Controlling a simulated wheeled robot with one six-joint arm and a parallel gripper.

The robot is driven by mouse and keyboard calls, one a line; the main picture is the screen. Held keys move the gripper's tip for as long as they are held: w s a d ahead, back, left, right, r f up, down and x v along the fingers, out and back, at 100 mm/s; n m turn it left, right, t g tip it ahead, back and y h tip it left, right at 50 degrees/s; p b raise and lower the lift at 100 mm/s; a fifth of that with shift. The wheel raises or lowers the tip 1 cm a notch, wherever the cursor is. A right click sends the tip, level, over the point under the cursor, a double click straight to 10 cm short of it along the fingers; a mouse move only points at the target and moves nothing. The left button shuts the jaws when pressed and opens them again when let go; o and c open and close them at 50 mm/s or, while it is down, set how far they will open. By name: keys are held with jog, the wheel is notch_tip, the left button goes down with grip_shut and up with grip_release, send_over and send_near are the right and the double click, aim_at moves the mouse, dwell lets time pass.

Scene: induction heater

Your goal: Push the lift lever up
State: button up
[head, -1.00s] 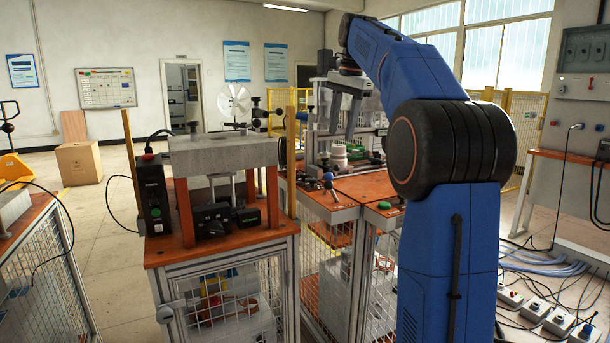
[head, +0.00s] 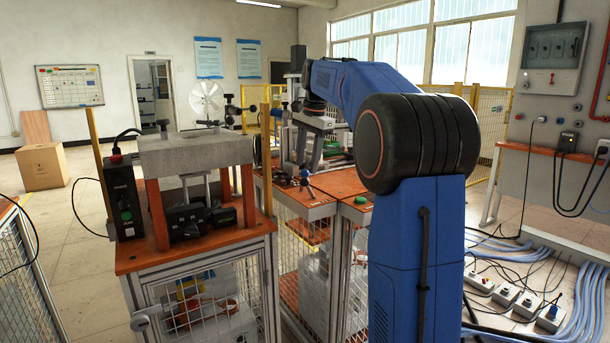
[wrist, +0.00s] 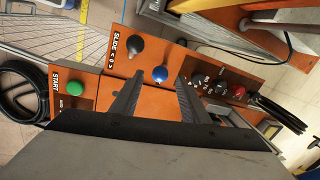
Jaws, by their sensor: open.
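In the wrist view, a blue ball-topped lever (wrist: 160,74) and a dark ball-topped lever (wrist: 137,47) stand on an orange panel (wrist: 105,52). "SLIDE" is printed beside the dark one; no lift label is readable, so I cannot tell which lever is the lift lever. The blue ball also shows in the head view (head: 304,172). My gripper (wrist: 158,76) is open and empty, its fingertips on either side of the blue ball in the picture. I see no clear contact. In the head view my gripper (head: 308,168) hangs over the orange-topped bench.
A green START button (wrist: 75,88) sits left on the panel in the wrist view. Red (wrist: 239,91) and black (wrist: 221,87) knobs sit right. A nearer bench carries a grey block (head: 195,152) on orange posts. Cables and sockets (head: 505,295) lie on the floor at right.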

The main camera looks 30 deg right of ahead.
aim_at(305, 172)
jog(key=shift+w+a+f, duration=0.1)
jog(key=shift+w+f, duration=0.1)
jog(key=shift+f, duration=1)
jog(key=shift+w+a+f, duration=0.1)
jog(key=shift+w+f, duration=0.1)
jog(key=shift+f, duration=1)
jog(key=shift+c, duration=0.5)
grip_shut()
